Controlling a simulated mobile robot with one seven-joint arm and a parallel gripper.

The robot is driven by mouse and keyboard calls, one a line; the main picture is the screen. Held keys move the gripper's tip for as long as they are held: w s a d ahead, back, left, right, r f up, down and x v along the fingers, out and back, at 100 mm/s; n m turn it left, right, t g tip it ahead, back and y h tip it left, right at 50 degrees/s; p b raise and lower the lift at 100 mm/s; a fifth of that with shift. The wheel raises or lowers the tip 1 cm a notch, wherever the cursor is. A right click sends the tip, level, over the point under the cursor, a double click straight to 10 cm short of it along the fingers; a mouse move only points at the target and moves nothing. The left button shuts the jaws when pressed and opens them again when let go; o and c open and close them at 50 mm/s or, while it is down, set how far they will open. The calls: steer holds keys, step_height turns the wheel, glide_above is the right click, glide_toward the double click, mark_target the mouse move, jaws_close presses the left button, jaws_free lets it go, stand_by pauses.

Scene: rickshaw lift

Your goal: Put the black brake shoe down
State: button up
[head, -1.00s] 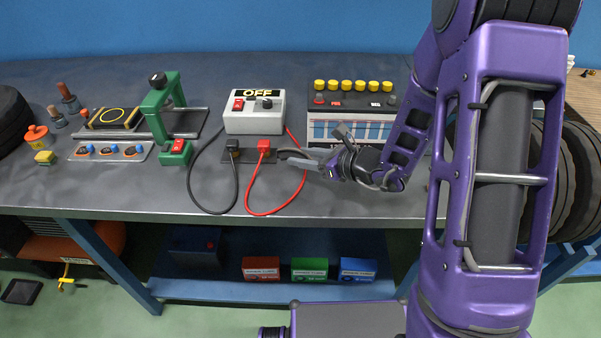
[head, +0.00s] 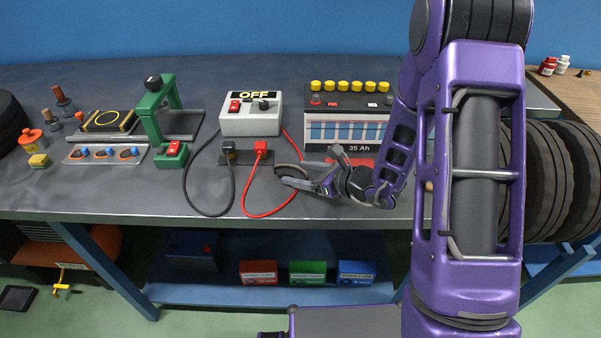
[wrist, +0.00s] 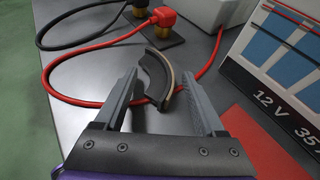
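The black brake shoe (head: 291,171) is a curved piece with a brownish lining. It is at the bench top in front of the battery, near the red cable. In the wrist view the shoe (wrist: 154,74) lies between my fingertips, with a narrow gap showing on each side. My gripper (head: 309,184) is open around it, low over the grey bench (head: 130,192). Whether the shoe rests fully on the bench is hard to tell.
The red cable (head: 262,212) and black cable (head: 208,212) loop on the bench left of my gripper. Behind stand the OFF box (head: 250,122) and the 35 Ah battery (head: 350,105). A red pad (wrist: 262,137) lies by the battery. The bench's front edge is close.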

steer(key=shift+r, duration=0.15)
steer(key=p+v, duration=0.1)
steer(key=v, duration=1.1)
